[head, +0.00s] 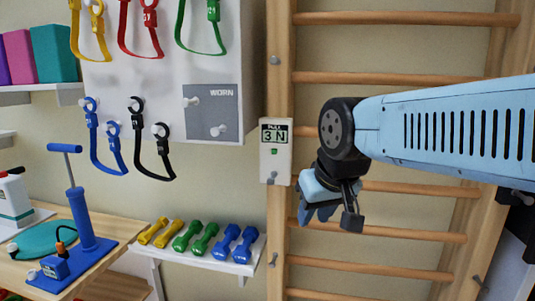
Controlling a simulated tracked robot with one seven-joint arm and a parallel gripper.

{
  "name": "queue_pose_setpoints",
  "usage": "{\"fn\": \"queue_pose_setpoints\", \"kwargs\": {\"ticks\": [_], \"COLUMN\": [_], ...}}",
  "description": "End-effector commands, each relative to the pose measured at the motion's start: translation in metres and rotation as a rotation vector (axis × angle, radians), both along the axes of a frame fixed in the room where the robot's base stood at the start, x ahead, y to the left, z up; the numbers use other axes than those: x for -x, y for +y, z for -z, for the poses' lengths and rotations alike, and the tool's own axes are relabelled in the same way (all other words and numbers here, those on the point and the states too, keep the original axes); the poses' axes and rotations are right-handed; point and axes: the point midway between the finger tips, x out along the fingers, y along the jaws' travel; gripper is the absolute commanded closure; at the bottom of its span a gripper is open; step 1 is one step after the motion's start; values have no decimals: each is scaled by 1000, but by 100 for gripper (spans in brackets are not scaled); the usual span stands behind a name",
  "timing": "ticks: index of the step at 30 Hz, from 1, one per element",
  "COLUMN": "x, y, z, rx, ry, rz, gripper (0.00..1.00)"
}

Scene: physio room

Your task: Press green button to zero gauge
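The gauge (267,163) is a white box mounted on the left upright of the wooden wall bars. Its display (274,134) reads "3 N", with small text above that is hard to read. The small green button (274,151) sits just below the display and is uncovered. A small grey fitting shows at the gauge's lower end. My gripper (345,217) hangs to the right of the gauge and lower, in front of the bars and apart from the gauge in the picture. Its fingers point downward, and their opening is not clear from this angle.
Wooden rungs (400,79) lie behind my arm. A white panel left of the gauge carries resistance bands and a "WORN" patch (211,112). Below it, a shelf (205,257) holds coloured dumbbells. A blue pump (82,215) stands on a wooden table at lower left.

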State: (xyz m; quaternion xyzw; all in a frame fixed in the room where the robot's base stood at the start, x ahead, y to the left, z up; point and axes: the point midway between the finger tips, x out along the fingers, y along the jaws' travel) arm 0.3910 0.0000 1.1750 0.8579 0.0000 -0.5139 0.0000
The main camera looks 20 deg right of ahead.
Motion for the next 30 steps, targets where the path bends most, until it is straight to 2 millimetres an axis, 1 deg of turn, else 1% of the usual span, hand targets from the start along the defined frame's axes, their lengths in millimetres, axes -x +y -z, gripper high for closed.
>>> {"fn": "queue_pose_setpoints", "kwargs": {"ticks": [1,10,30], "x": [0,0,0], "y": [0,0,0], "z": [0,0,0], "rx": [0,0,0], "ry": [0,0,0], "rz": [0,0,0], "gripper": [72,100,100]}}
